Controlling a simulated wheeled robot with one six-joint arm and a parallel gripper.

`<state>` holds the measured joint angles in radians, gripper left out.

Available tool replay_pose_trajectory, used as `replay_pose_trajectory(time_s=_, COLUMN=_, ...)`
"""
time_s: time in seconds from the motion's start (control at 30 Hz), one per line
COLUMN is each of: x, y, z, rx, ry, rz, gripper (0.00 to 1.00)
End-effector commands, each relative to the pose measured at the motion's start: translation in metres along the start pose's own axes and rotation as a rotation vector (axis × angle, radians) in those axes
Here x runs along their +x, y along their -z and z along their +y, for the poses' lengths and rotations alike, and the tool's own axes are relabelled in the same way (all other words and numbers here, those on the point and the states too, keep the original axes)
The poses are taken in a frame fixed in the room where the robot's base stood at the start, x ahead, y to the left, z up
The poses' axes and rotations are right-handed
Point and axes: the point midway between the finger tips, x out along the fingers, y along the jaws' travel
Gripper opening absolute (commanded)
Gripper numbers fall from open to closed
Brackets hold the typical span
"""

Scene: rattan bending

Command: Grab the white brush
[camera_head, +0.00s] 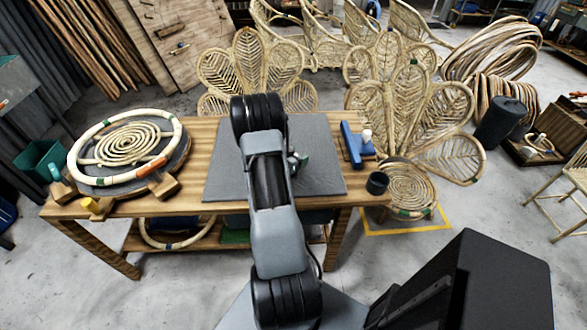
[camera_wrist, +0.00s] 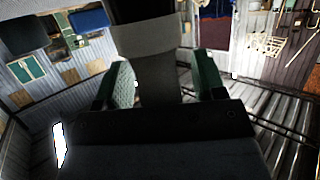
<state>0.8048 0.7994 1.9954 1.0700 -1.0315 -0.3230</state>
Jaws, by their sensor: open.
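A small white upright piece (camera_head: 366,136) stands at the right end of the table, beside a blue tool (camera_head: 351,144). It may be the white brush, but it is too small to tell. My gripper (camera_wrist: 163,82) shows in the wrist view with its two green fingers wide apart and nothing held between them. In the head view my arm hides most of the gripper; only a green and grey bit (camera_head: 299,160) shows over the grey mat, left of the white piece and apart from it. No brush is recognisable in the wrist view.
The wooden table (camera_head: 205,133) carries a grey mat (camera_head: 225,165), a rattan ring on a round board (camera_head: 125,150) at left, and a dark cup (camera_head: 377,183) at the right edge. Rattan chairs (camera_head: 405,120) stand close behind. The mat around my arm is mostly clear.

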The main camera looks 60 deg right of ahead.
Motion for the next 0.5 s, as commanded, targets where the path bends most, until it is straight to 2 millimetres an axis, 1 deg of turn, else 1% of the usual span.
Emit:
replay_pose_trajectory(time_s=0.13, x=-0.0001, y=-0.0001, z=0.0000, rx=0.000, ry=0.000, rz=0.000, gripper=0.64)
replay_pose_trajectory(time_s=0.5, x=-0.0002, y=0.0000, z=0.0002, rx=0.000, ry=-0.001, rz=0.000, gripper=0.28)
